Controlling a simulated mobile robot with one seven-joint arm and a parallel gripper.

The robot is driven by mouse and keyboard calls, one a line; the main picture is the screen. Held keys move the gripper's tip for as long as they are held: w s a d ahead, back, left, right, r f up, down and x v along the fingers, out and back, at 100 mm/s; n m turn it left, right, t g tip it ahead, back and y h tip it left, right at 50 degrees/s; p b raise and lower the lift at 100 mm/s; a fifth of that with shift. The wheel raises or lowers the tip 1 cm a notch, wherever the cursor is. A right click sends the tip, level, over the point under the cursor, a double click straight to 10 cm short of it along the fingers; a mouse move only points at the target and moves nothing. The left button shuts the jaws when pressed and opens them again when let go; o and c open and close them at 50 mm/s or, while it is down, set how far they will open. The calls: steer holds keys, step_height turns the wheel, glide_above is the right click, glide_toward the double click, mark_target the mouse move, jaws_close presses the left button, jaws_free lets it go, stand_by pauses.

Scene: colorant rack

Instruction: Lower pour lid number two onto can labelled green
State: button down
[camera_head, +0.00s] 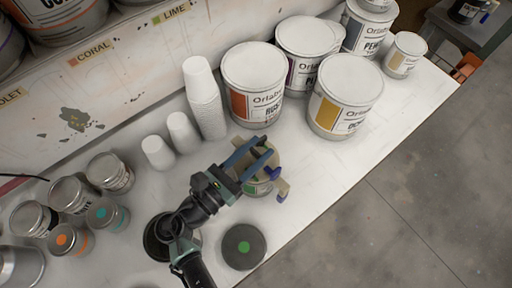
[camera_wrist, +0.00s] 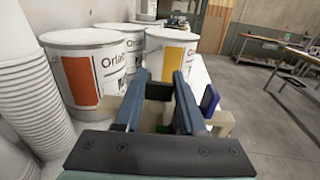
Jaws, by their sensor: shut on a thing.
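My gripper (camera_head: 264,149) is shut on a beige pour lid (camera_head: 283,160), which has a dark blue part at its right end. In the wrist view the lid (camera_wrist: 224,122) shows between and beyond my fingers (camera_wrist: 160,82), with the blue part on the right. A can with a green label (camera_head: 259,188) stands under the lid and is mostly hidden by the lid and my gripper. I cannot tell whether the lid touches the can. No number on the lid is readable.
Large white cans stand close behind, including an orange-labelled one (camera_head: 253,84) and a yellow-labelled one (camera_head: 345,95). White cup stacks (camera_head: 204,98) and small tins (camera_head: 110,172) are to the left. A dark disc with a green dot (camera_head: 243,247) lies near the bench's front edge.

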steer(key=shift+f+b, duration=0.3)
steer(key=shift+f, duration=0.25)
stand_by(0.5)
steer(key=shift+c, duration=2.1)
jaws_free()
steer(key=shift+s+a, duration=0.1)
steer(key=b+v, duration=0.3)
steer(key=v, duration=0.9)
steer(key=shift+s+a, duration=0.25)
steer(key=shift+s, duration=0.05)
steer(key=shift+r, duration=0.1)
